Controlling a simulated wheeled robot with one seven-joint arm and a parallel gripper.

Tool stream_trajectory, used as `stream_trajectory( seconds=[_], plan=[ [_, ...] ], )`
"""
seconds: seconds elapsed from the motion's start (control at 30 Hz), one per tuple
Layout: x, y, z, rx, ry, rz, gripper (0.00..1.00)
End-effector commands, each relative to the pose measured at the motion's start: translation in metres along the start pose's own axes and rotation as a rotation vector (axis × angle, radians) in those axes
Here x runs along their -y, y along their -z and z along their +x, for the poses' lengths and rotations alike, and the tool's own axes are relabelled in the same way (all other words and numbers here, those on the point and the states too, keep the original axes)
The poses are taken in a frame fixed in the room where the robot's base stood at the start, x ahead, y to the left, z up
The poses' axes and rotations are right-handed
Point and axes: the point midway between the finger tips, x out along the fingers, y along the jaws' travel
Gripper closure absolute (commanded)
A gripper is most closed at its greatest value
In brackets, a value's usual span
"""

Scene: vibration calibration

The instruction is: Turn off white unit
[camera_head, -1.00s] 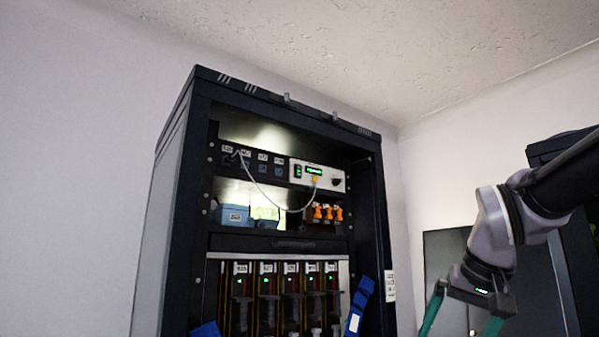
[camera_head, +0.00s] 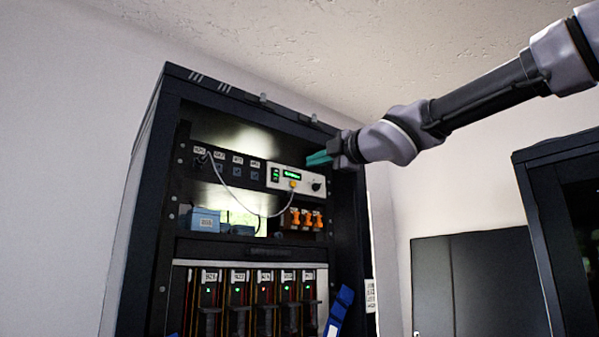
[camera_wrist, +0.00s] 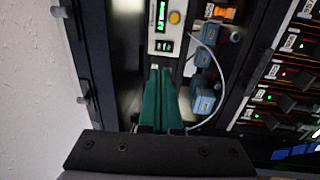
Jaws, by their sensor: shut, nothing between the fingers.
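The white unit (camera_head: 304,182) sits in the upper shelf of the black rack. It has a lit green display, a yellow plug with a grey cable, a dark knob and a small green-lit switch at its left end. In the wrist view the white unit (camera_wrist: 155,32) is at the top, its green-lit switch (camera_wrist: 163,46) just beyond my fingertips. My gripper (camera_head: 308,159) has green fingers, shut and empty, at the rack's upper right opening. In the wrist view my gripper (camera_wrist: 158,72) points at the unit's switch end; contact cannot be told.
The black rack frame (camera_head: 345,230) surrounds the shelf. Blue boxes (camera_head: 205,220) and orange connectors (camera_head: 304,220) stand below the unit. A grey cable (camera_head: 245,210) hangs across the shelf. Several slots with small lights fill the lower rack. Another dark cabinet (camera_head: 540,190) stands at right.

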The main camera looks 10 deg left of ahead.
Motion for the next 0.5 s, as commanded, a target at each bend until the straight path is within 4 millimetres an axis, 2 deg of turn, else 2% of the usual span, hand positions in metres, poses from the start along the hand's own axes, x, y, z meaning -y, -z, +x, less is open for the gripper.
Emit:
stream_trajectory(
  seconds=[0.33,0.5],
  plan=[
    [0.000,0.000,0.002,-0.001,-0.001,-0.002,1.00],
    [0.001,-0.001,0.018,0.001,0.001,0.000,1.00]
  ],
)
